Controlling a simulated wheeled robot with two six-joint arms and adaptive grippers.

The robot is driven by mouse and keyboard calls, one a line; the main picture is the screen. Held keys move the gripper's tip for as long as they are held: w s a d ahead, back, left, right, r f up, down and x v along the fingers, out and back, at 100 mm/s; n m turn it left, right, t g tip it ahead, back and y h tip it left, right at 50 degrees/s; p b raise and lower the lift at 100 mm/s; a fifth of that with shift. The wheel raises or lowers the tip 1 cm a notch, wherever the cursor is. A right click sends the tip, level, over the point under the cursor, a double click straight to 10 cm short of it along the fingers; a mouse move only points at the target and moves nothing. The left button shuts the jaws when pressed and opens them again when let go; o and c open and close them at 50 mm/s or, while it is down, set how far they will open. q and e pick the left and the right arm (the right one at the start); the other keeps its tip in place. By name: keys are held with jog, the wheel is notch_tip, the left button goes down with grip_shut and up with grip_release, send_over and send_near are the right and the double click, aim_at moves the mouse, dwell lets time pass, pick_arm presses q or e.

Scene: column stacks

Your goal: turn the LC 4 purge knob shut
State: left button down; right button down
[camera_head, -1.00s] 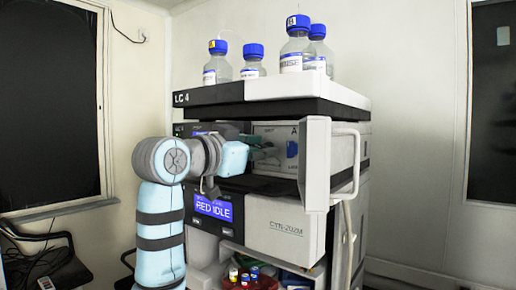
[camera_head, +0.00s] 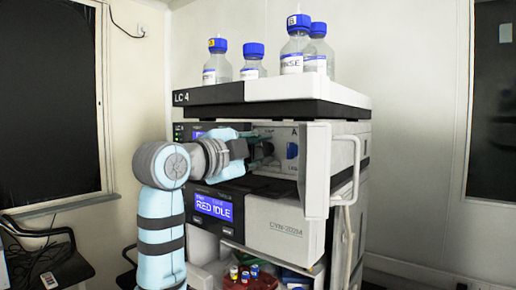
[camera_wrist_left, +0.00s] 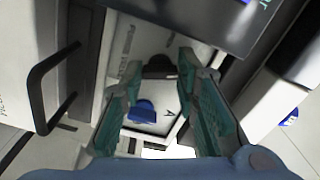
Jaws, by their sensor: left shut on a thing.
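The LC 4 stack (camera_head: 209,96) stands in the middle of the head view, with its pump module door (camera_head: 314,170) swung open to the right. My left gripper (camera_head: 265,152) reaches into the open bay from the left. In the left wrist view its green fingers (camera_wrist_left: 159,72) are on either side of a black knob (camera_wrist_left: 160,62) on the pale panel and are shut on it. My right gripper is not in view.
Several blue-capped bottles (camera_head: 295,52) stand on top of the stack. The open door and its white handle (camera_head: 355,165) stick out right of the gripper. Below are a display reading RED IDLE (camera_head: 213,208) and a lower module front (camera_head: 274,227).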

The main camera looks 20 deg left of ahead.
pick_arm(q)
jog(key=shift+m, duration=2)
jog(key=c, duration=1.5)
grip_release()
jog(key=shift+s, duration=0.15)
jog(key=v, duration=1.2)
